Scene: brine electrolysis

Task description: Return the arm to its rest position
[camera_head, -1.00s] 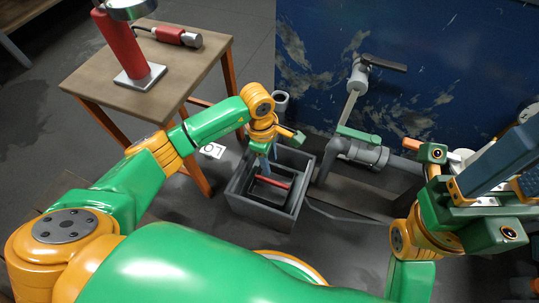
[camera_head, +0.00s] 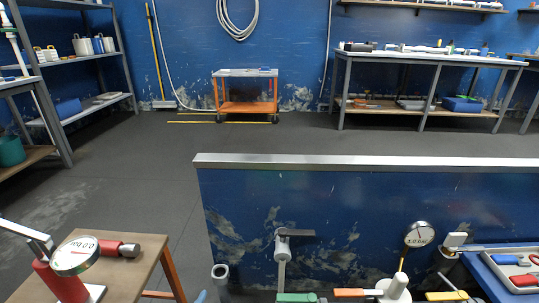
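Neither of my arms shows clearly in the head view, and neither gripper can be made out. A small pale blue piece (camera_head: 201,297) is cut off at the bottom edge, and I cannot tell what it is. The red device with a round gauge (camera_head: 75,257) stands on the wooden table (camera_head: 135,275) at lower left.
A low blue wall (camera_head: 350,215) with a metal top edge crosses the middle. Open floor (camera_head: 340,145) lies behind, with an orange cart (camera_head: 245,95).

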